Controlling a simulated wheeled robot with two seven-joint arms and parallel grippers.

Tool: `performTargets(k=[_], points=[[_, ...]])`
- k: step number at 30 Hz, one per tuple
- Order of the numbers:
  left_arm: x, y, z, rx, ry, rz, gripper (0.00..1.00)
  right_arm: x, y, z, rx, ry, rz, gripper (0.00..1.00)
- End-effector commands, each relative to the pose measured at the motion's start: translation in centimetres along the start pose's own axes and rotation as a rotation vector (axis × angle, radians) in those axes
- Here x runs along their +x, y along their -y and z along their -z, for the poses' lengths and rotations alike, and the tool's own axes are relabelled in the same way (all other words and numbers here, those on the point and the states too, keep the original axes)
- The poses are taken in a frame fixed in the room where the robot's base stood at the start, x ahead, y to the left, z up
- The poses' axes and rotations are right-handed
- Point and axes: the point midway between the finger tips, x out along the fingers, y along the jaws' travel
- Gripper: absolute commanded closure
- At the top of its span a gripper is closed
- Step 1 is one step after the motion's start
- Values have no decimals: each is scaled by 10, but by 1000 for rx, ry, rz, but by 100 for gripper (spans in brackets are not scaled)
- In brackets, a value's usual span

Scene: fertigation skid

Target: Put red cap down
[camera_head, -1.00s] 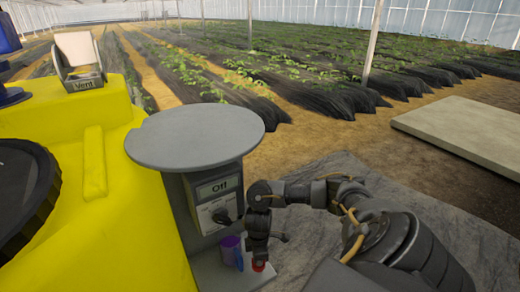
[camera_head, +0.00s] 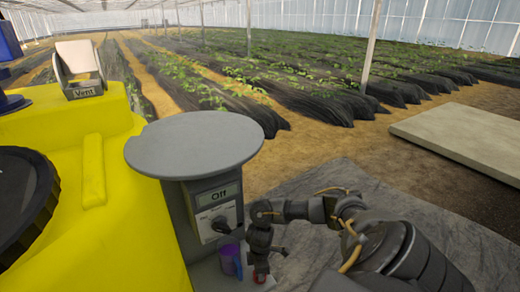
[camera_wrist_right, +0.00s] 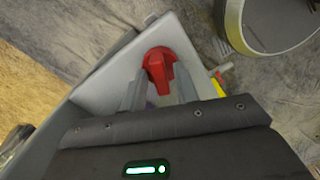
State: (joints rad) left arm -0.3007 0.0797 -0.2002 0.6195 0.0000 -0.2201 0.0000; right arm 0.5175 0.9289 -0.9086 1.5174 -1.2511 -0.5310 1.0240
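The red cap (camera_wrist_right: 160,66) shows in the right wrist view between the tips of my right gripper (camera_wrist_right: 161,78), with one finger against each side. In the head view only a bit of the red cap (camera_head: 259,277) shows below my right gripper (camera_head: 260,270), low over or on the grey ledge (camera_head: 206,274) of the control post. I cannot tell whether the cap touches the ledge. A purple cup (camera_head: 230,260) stands on the ledge just left of the gripper. My left gripper is in neither view.
A round grey plate (camera_head: 195,143) tops the post above the ledge. The panel (camera_head: 216,207) below it reads "Off" and has a black knob. A yellow tank (camera_head: 85,235) with a "Vent" box (camera_head: 82,70) stands at left. Grey ground sheeting lies to the right.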

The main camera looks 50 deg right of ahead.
Motion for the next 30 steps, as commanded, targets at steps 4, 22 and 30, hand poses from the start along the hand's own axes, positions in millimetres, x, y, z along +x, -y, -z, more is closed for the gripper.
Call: performTargets(k=[4,22,30], points=[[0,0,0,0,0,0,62,0,0,0,0,0,0,65],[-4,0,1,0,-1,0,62,-72,-1,1,-3,-4,-4,65],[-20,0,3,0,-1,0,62,-115,-1,1,-2,-2,-3,65]])
